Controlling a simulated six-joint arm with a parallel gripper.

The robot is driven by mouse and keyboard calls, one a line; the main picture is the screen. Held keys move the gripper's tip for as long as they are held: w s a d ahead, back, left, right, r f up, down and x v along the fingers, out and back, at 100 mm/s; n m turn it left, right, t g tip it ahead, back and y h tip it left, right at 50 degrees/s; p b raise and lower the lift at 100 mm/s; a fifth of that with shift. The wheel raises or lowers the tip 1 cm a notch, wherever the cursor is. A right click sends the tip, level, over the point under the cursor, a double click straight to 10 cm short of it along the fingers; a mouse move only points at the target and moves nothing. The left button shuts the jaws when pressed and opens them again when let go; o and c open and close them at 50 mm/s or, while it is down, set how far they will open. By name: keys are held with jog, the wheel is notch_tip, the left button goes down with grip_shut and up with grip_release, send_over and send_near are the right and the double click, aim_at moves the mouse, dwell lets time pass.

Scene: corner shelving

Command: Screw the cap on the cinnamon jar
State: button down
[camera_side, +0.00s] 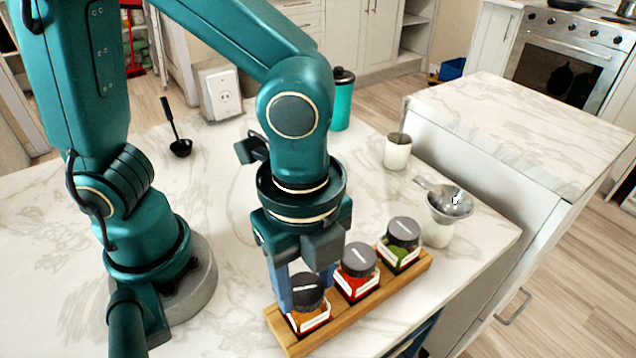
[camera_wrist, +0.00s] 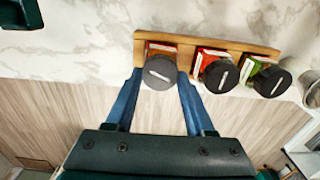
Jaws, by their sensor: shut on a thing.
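The cinnamon jar (camera_side: 309,318), with orange-brown contents, stands upright at the near left end of a wooden rack (camera_side: 283,336). A dark cap (camera_side: 308,288) sits on top of it; I cannot tell how tightly. In the wrist view the cap (camera_wrist: 160,72) shows a pale mark, and a little of the jar (camera_wrist: 161,47) shows behind it. My gripper (camera_side: 297,290) points down over this jar, its blue fingers on either side of the cap. In the wrist view the gripper (camera_wrist: 159,82) is shut on the cap. The contact points are partly hidden.
A red jar (camera_side: 355,284) and a green jar (camera_side: 401,250), both with dark caps, stand close by in the rack. A funnel (camera_side: 450,203) over a white container, a white cup (camera_side: 397,152), a teal canister (camera_side: 341,100) and a black scoop (camera_side: 180,146) stand farther back. The counter left of the rack is clear.

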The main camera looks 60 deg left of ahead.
jog(key=m, duration=0.4)
jog(key=shift+m, duration=0.3)
jog(key=m, duration=0.4)
jog(key=shift+s+m, duration=0.1)
jog(key=shift+m, duration=0.2)
jog(key=shift+c, duration=0.9)
grip_release()
